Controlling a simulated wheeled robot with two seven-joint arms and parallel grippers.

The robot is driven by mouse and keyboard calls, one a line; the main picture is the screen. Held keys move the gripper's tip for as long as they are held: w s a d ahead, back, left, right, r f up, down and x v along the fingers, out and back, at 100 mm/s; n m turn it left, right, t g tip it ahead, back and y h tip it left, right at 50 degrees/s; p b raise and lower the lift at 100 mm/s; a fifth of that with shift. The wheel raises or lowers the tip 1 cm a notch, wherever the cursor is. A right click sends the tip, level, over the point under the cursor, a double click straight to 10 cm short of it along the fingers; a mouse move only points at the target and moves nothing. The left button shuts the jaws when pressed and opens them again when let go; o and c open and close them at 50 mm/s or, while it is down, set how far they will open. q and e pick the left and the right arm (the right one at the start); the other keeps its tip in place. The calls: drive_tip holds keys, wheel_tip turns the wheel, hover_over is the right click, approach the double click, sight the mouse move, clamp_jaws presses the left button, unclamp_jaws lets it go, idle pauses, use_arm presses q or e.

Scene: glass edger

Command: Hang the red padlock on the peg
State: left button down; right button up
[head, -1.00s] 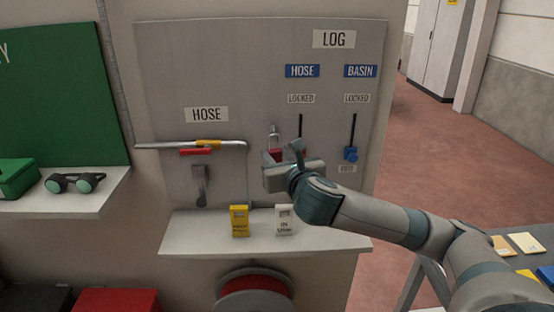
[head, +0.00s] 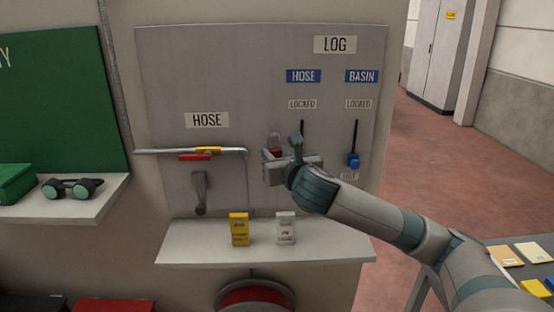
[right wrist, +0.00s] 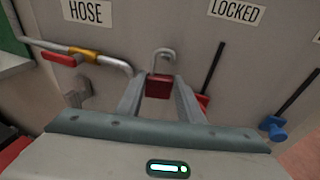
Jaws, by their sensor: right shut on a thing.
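The red padlock (head: 276,151) has a red body and a grey shackle pointing up. My right gripper (head: 272,156) is shut on its body, in front of the grey board (head: 240,80). In the right wrist view the padlock (right wrist: 159,87) sits between the two fingertips, shackle upright and free of the fingers. I cannot clearly make out the peg; the gripper and padlock cover part of the board. My left gripper is not in view.
A pipe with a red-handled yellow valve (head: 196,156) and a grey lever (head: 200,193) are left of my gripper. A blue slider (head: 353,160) is at right. A yellow box (head: 239,229) and a white box (head: 285,228) stand on the shelf (head: 190,243) below.

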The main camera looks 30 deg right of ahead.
sight(278, 151)
drive_tip(key=shift+w+d+f+b, duration=0.1)
drive_tip(key=shift+w+d+b, duration=0.5)
drive_tip(key=shift+w, duration=0.3)
drive_tip(key=shift+w+d, duration=0.1)
drive_tip(key=shift+w, duration=0.05)
drive_tip(key=shift+w+d+p, duration=0.2)
drive_tip(key=shift+w+p, duration=0.1)
drive_tip(key=shift+p, duration=0.1)
drive_tip(key=shift+w+f+p, duration=0.15)
drive_tip(key=shift+p, duration=0.2)
drive_tip(key=o, duration=1.2)
